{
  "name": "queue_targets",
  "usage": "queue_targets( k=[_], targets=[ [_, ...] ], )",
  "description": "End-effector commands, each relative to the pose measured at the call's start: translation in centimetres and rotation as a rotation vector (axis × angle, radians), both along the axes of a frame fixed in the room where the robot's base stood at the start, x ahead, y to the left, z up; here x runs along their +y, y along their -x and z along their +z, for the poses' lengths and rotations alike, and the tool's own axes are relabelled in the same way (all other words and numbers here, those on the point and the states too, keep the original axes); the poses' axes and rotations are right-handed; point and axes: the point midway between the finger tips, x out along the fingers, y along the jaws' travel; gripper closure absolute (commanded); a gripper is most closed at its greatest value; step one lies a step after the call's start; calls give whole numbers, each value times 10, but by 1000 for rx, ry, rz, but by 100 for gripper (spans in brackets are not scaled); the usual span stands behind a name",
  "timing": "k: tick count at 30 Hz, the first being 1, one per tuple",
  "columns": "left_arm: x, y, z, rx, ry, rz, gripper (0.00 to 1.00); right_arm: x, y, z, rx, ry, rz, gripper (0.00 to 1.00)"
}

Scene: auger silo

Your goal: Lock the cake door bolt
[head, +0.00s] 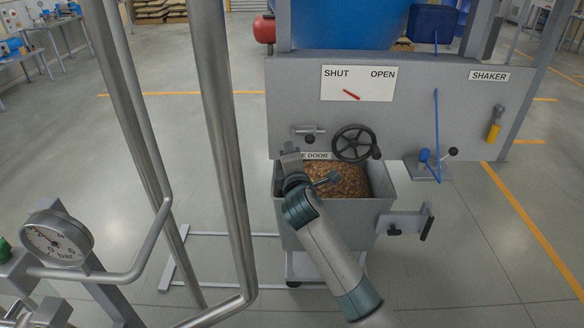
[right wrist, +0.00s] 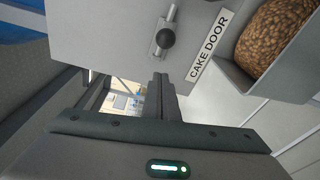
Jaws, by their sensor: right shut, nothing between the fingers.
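The cake door bolt (head: 303,130) is a short silvery bar with a black ball knob (head: 309,139) on the grey panel, above the CAKE DOOR label (head: 316,156). My right gripper (head: 290,148) is shut and empty, just below and left of the bolt, and covers the start of the label. In the right wrist view the bolt bar (right wrist: 172,14), its knob (right wrist: 165,39) and the label (right wrist: 208,46) show clearly. The shut fingers (right wrist: 160,78) point toward the knob, with a small gap in the picture. My left gripper is not in view.
A grey bin (head: 377,206) of brown cake stands below the panel, under my right arm. A black handwheel (head: 354,143) sits right of the bolt. A blue lever (head: 436,125) is farther right. Steel pipes (head: 222,130) and a pressure gauge (head: 56,239) stand at left.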

Motion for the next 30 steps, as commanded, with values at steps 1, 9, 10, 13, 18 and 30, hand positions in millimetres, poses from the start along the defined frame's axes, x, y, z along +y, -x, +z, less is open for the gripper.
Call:
queue_targets(
  k=[1, 9, 10, 13, 18, 30],
  targets=[
    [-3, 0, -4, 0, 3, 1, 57, 0, 5, -1, -1, -1, 0, 100],
    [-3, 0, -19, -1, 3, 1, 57, -5, 43, 0, -2, -2, 1, 100],
    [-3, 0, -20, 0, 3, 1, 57, -5, 47, 0, -1, -1, 2, 100],
    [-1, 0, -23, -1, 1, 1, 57, -7, 58, 2, -2, 0, 1, 100],
    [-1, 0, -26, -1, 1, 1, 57, -8, 70, 4, -1, -1, 1, 100],
    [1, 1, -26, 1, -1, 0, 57, -9, 73, 5, 0, -1, 1, 100]
  ],
)
